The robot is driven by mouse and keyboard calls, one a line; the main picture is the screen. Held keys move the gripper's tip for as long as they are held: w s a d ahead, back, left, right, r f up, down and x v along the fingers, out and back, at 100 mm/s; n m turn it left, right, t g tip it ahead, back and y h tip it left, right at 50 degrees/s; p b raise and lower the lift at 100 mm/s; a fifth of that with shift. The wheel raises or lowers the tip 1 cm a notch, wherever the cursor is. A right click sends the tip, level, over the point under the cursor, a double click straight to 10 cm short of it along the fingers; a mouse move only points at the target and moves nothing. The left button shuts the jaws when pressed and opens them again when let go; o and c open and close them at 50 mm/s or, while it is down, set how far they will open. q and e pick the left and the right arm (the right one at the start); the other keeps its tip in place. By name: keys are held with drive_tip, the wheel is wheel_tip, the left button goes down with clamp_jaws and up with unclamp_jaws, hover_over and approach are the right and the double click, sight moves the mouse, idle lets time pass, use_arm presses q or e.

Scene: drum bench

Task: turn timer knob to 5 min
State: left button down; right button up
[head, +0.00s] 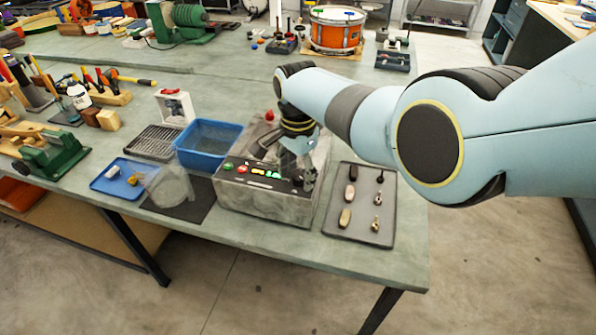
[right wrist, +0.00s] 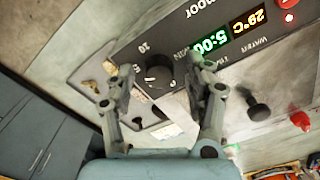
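The timer knob (right wrist: 160,73) is a dark round knob with a pale mark on the machine's black panel, beside a dial numeral that reads 10. The knob lies between the two fingertips of my right gripper (right wrist: 160,78) in the right wrist view, with a visible gap on both sides. The gripper looks open and not closed on it. In the head view my right gripper (head: 297,160) is over the right part of the grey machine (head: 262,210) and hides the knob. My left gripper is not in view.
An orange display (right wrist: 247,22) reads 29°C. A black knob (right wrist: 259,109) and a red knob (right wrist: 300,120) stick out of the machine. A grey tray (head: 385,228) with small parts lies right of it. A blue bin (head: 205,158) stands left.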

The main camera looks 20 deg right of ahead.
sight(298, 175)
wheel_tip(298, 175, up, 12)
idle(0.6)
